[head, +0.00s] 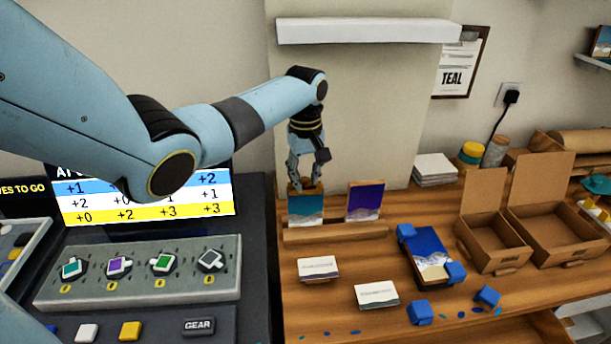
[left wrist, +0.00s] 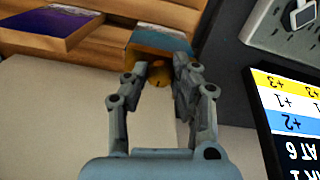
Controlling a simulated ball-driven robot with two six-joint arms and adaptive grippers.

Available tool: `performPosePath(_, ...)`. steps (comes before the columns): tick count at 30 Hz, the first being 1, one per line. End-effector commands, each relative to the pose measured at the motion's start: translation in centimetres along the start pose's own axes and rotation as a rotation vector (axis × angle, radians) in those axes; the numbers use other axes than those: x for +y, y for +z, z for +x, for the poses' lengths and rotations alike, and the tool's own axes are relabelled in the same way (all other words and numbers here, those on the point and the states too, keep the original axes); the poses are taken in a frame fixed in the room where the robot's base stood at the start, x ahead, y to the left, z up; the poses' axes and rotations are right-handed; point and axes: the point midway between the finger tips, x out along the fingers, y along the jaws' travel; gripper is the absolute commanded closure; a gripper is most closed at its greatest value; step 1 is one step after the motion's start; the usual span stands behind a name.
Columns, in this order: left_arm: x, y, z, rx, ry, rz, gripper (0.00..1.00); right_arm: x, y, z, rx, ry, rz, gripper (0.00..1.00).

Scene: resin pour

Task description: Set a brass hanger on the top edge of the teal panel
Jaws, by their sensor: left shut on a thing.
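The teal panel (head: 306,208) stands upright at the left end of a slotted wooden rack (head: 335,233). In the left wrist view the teal panel (left wrist: 160,40) shows at the top. My left gripper (head: 306,182) points down over the panel's top edge. It is shut on the brass hanger (left wrist: 159,75), a small golden piece between its fingertips. The hanger (head: 303,188) shows at the panel's top edge in the head view. Whether it is seated or just touching, I cannot tell. The fingers hide part of it. My right gripper is not in view.
A purple panel (head: 365,201) stands to the right in the same rack. White cards (head: 318,268), a blue-cornered panel (head: 430,256) and open cardboard boxes (head: 490,240) lie farther right. A white shelf (head: 368,31) hangs above. A control console (head: 140,275) is at left.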

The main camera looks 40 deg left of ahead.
Motion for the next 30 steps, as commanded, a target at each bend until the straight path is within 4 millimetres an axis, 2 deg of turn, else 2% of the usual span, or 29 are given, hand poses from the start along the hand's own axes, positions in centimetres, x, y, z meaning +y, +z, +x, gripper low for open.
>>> performPosePath(26, -0.11, 0.10, 0.26, -0.002, -0.003, 0.000, 1.00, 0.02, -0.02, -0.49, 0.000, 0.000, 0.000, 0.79)
performPosePath(27, -0.11, 0.10, 0.26, -0.002, -0.003, 0.000, 0.73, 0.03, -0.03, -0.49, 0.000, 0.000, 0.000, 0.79)
performPosePath(30, -0.10, 0.09, 0.25, -0.002, -0.003, 0.000, 0.60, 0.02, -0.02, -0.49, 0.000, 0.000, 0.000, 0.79)
